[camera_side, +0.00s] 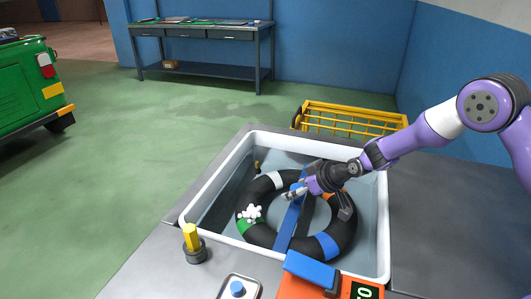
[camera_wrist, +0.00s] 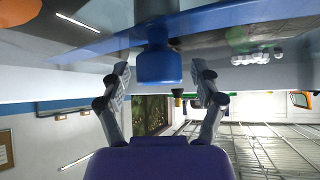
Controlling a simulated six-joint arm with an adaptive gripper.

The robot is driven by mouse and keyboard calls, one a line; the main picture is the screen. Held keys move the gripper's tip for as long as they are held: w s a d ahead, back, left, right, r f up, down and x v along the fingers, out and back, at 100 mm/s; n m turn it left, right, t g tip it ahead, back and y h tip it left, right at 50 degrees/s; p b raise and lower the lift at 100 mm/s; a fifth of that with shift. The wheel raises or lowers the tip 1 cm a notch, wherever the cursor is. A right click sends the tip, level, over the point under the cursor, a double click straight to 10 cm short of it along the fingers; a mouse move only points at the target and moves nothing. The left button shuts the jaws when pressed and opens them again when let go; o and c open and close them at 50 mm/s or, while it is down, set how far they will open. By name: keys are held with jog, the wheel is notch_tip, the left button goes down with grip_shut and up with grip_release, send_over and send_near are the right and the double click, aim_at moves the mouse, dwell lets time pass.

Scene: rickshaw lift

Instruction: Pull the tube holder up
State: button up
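The tube holder (camera_side: 288,228) is a long blue bar lying across a black ring tube (camera_side: 256,192) inside a white-rimmed basin (camera_side: 212,180). The tube has white, green, blue and orange patches. In the wrist view, the holder's blue bar (camera_wrist: 215,20) runs across the top, and its round blue knob (camera_wrist: 159,68) stands out from the bar. My gripper (camera_wrist: 161,74) is open, with one finger on each side of the knob and a visible gap on both sides. In the side view, my gripper (camera_side: 317,198) is over the bar and hides part of it and the knob.
White foam (camera_side: 250,213) lies on the tube's left side. A yellow-topped peg (camera_side: 191,238) stands outside the basin's front left. An orange device (camera_side: 320,285) with a blue top and a small tray (camera_side: 238,287) sit in front. A yellow rack (camera_side: 352,118) stands behind.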

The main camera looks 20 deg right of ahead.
grip_shut()
notch_tip(320, 180, up, 8)
jog(key=shift+w+r, duration=0.1)
jog(key=shift+r, duration=0.15)
jog(key=shift+o, duration=1.6)
grip_release()
jog(key=shift+f, duration=0.1)
jog(key=v, duration=1.2)
jog(key=shift+a, duration=0.1)
